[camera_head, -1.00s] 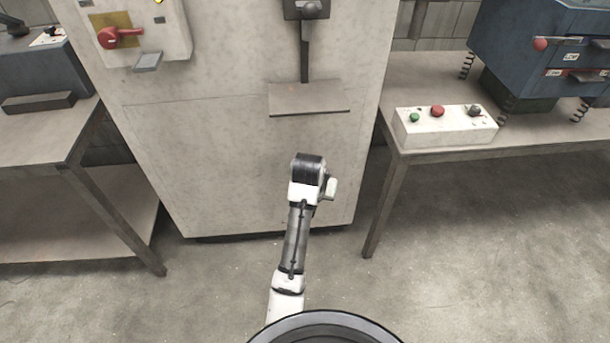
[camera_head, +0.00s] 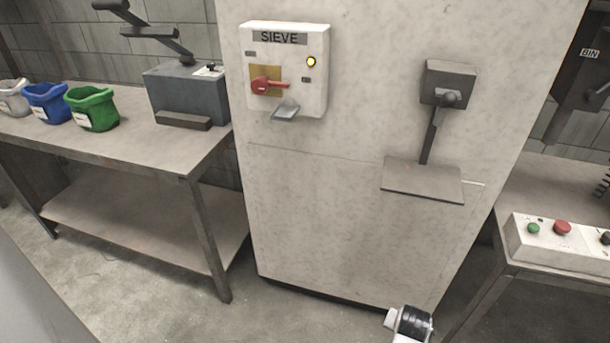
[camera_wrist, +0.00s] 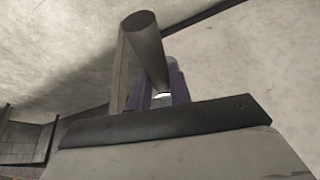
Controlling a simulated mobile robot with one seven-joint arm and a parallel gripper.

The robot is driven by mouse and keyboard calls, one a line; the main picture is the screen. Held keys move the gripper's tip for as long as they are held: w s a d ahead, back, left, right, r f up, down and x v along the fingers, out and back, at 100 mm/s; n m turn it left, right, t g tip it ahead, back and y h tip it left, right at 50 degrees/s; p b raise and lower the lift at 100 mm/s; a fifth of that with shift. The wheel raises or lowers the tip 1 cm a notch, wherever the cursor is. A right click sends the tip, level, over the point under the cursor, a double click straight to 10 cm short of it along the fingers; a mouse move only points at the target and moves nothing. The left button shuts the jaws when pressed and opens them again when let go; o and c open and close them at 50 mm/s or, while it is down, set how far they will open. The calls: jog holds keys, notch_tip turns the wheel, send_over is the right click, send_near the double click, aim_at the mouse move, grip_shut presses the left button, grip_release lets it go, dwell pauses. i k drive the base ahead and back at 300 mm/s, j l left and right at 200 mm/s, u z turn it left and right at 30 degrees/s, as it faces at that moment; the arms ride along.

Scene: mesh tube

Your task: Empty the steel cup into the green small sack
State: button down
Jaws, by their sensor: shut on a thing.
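The green small sack (camera_head: 92,110) stands upright with its mouth open on the left bench in the head view, with a pale label on its front. In the wrist view, my gripper (camera_wrist: 163,84) is shut, with purple finger parts around a grey metal cylinder (camera_wrist: 146,38) that appears to be the steel cup. The cup's contents cannot be seen. In the head view, only part of my arm shows at the bottom right. My gripper and the cup are out of that view, far from the green sack.
A blue sack (camera_head: 47,104) and a grey-white sack (camera_head: 12,98) stand left of the green one on the bench (camera_head: 150,150). A grey-blue device (camera_head: 187,98) stands to its right. The tall sieve cabinet (camera_head: 330,200) stands between this bench and the right bench with a button box (camera_head: 560,242).

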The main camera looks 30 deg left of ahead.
aim_at(93, 108)
jog(key=j+u, duration=0.25)
jog(key=u, duration=0.25)
jog(key=j+u, duration=0.45)
jog(key=j, duration=1)
jog(key=i+j, duration=0.15)
jog(key=j, duration=0.25)
jog(key=j+u, duration=0.1)
jog(key=j, duration=0.35)
jog(key=i+j, duration=0.15)
jog(key=j, duration=0.3)
jog(key=i+j+u, duration=0.1)
jog(key=j, duration=0.3)
jog(key=i+j, duration=0.1)
jog(key=j, duration=0.35)
